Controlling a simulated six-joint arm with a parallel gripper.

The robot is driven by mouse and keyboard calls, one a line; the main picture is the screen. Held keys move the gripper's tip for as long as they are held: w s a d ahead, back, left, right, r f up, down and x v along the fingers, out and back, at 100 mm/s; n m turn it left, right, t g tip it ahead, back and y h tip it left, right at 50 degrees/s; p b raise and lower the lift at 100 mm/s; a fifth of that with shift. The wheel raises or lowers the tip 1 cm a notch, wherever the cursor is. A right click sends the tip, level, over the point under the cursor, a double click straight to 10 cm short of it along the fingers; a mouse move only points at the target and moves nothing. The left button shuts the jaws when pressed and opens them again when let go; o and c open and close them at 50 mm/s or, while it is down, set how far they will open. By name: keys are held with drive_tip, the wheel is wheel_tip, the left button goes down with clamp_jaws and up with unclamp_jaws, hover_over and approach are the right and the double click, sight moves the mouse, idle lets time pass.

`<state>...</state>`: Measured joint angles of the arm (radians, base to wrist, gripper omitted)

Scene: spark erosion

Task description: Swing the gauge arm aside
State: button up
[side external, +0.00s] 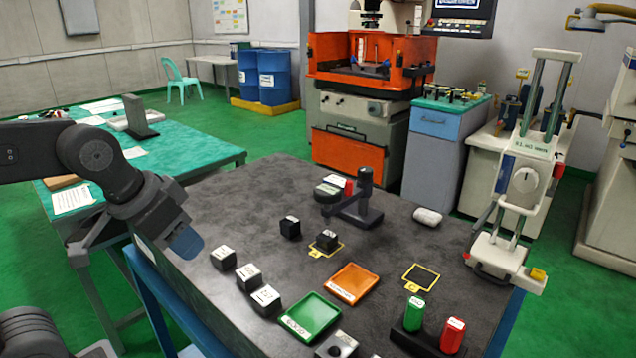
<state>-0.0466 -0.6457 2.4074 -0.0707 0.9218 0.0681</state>
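The gauge stand (366,182) is a dark post on a dark base near the back middle of the grey-black table. Its gauge arm (345,203) reaches left from the post, with a round dark gauge head (326,192) at its end. A dark block (327,239) sits in a yellow-outlined square in front of and below the gauge head. Whether the gauge tip touches the block is too small to tell. My gripper (187,246), with a blue-grey finger face showing, hangs over the table's left edge, well left of the gauge and apart from it. Its finger gap is hidden.
A loose dark block (290,227) stands left of the gauge. Several labelled blocks (248,276) line the front left. Green (311,318) and orange (354,283) trays lie in front, with an empty yellow-outlined square (421,277) to their right. A tall white-and-green stand (522,185) is at the right edge.

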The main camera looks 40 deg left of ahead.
drive_tip(key=w+a+r, duration=0.1)
drive_tip(key=w, duration=0.3)
drive_tip(key=w+a+r+h, duration=0.1)
drive_tip(key=w+a+r, duration=0.1)
drive_tip(key=w, duration=0.3)
drive_tip(key=w+a+r+h, duration=0.1)
drive_tip(key=w, duration=0.3)
drive_tip(key=shift+w+a+r+g, duration=0.2)
drive_tip(key=shift+w+g, duration=0.1)
drive_tip(key=shift+w, duration=0.1)
clamp_jaws()
drive_tip(key=w+a+h, duration=0.2)
drive_tip(key=w+a, duration=0.6)
drive_tip(key=w, duration=0.3)
drive_tip(key=shift+w+a+f+n+t+h, duration=0.2)
drive_tip(key=shift+a+n+t+h, duration=0.1)
drive_tip(key=shift+t, duration=0.1)
drive_tip(key=shift+d, duration=0.1)
